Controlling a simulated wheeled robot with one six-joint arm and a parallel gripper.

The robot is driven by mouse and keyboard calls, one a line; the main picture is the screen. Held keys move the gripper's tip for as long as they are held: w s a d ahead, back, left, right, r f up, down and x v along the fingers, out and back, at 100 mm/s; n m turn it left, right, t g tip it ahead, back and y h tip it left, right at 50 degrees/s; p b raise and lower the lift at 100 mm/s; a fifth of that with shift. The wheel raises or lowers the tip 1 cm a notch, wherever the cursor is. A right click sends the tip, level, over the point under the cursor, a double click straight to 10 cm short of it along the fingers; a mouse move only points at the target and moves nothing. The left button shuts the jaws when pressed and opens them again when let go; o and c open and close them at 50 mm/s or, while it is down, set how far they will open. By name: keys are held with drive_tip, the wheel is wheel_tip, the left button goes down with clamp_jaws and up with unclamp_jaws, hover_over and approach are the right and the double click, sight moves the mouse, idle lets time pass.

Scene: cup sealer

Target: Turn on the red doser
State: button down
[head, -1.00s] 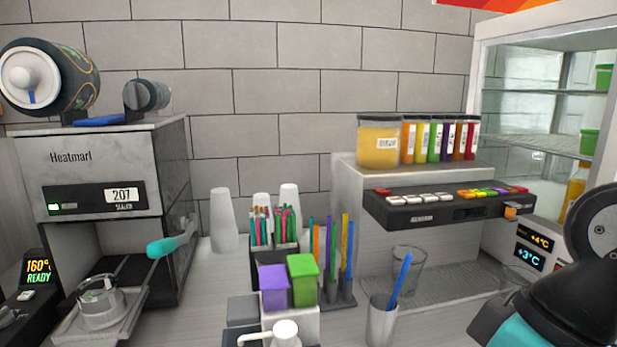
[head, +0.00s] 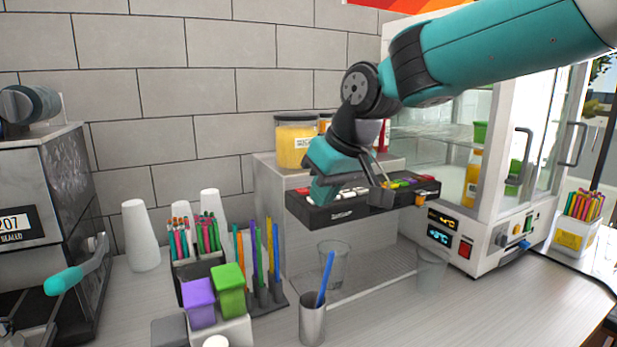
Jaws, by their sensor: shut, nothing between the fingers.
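The black doser panel (head: 345,212) runs along the front of the grey dispenser. It has a red button (head: 303,190) at its left end and white buttons near the middle. A row of coloured buttons (head: 405,183) sits at its right, with a red one at the far end. My gripper (head: 387,187) is shut and empty. Its tips are just in front of or over the panel, near the left of the coloured buttons; I cannot tell whether they touch. My arm hides part of the panel and most of the coloured tubes behind it.
A jar of yellow liquid (head: 295,142) stands on the dispenser. A clear cup (head: 333,265) sits below the panel, and a metal cup (head: 312,322) with a blue stick stands in front. A glass-door fridge (head: 482,250) is close on the right. White cups (head: 140,237) stand left.

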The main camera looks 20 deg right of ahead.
drive_tip(key=w+d+r+m+t, duration=0.1)
drive_tip(key=w+d+r, duration=0.1)
drive_tip(key=w, duration=0.5)
drive_tip(key=w+d+r+m+t+h, duration=0.1)
drive_tip(key=w+d+r, duration=0.1)
drive_tip(key=w+r, duration=0.2)
drive_tip(key=w+p, duration=0.1)
drive_tip(key=w, duration=0.2)
drive_tip(key=shift+w+r+t+h, duration=0.25)
drive_tip(key=shift+r+t+h, duration=0.05)
drive_tip(key=shift+r+t, duration=0.1)
drive_tip(key=shift+f, duration=0.1)
drive_tip(key=p, duration=0.4)
hover_over(304, 190)
drive_tip(key=s, duration=0.2)
drive_tip(key=f, duration=0.7)
drive_tip(key=shift+d, duration=0.2)
wheel_tip(304, 190, down, 4)
drive_tip(key=shift+r+p, duration=0.2)
drive_tip(key=shift+p, duration=0.7)
drive_tip(key=shift+f, duration=0.6)
